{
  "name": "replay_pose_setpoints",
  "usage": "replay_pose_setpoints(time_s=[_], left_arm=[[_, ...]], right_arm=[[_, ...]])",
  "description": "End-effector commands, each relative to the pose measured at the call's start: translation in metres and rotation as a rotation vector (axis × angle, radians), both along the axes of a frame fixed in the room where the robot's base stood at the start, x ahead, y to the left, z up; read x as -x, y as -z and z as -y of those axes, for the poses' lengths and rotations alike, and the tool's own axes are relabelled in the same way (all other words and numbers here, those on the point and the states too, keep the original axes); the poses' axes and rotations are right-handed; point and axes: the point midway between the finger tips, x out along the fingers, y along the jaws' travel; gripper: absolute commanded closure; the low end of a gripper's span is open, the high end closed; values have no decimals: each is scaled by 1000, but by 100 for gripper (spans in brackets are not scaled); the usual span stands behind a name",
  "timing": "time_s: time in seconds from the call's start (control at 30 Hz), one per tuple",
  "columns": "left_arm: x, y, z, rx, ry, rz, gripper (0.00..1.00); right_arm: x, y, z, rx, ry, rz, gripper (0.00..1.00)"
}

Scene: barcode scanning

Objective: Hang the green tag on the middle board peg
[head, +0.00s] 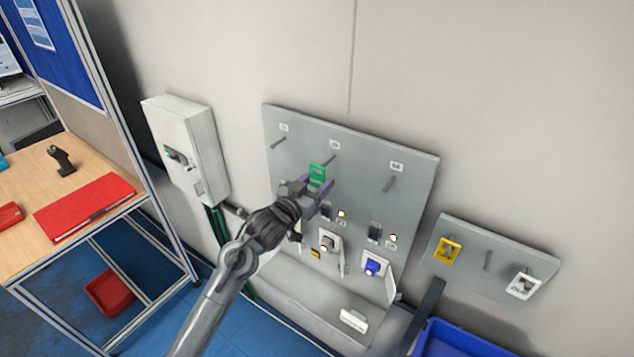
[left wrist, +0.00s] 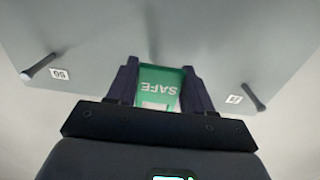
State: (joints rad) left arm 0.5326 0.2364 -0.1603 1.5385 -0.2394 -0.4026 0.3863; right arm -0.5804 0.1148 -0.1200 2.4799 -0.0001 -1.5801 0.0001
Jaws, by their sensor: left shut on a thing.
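The green tag (head: 317,174) is held between the fingers of my left gripper (head: 313,194), in front of the upper part of the grey board (head: 360,146). The middle board peg (head: 329,160) sticks out just above and beside the tag in the head view. I cannot tell whether the tag touches it. The left peg (head: 279,142) and right peg (head: 389,183) are bare. In the wrist view the middle peg is hidden. My right gripper is not in view.
Lower on the board are switches, lights and a blue knob (head: 373,268). A small side board (head: 470,262) holds a yellow tag (head: 446,250), a bare peg and a white tag (head: 522,284). A white box (head: 182,150) hangs at left. A blue bin (head: 450,340) is below.

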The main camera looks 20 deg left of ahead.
Motion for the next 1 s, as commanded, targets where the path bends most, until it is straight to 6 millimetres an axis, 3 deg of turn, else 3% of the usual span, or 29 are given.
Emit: replay_pose_setpoints(time_s=[1.0], left_arm=[[0,0,0,0,0,0,80]], right_arm=[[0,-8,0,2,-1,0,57]])
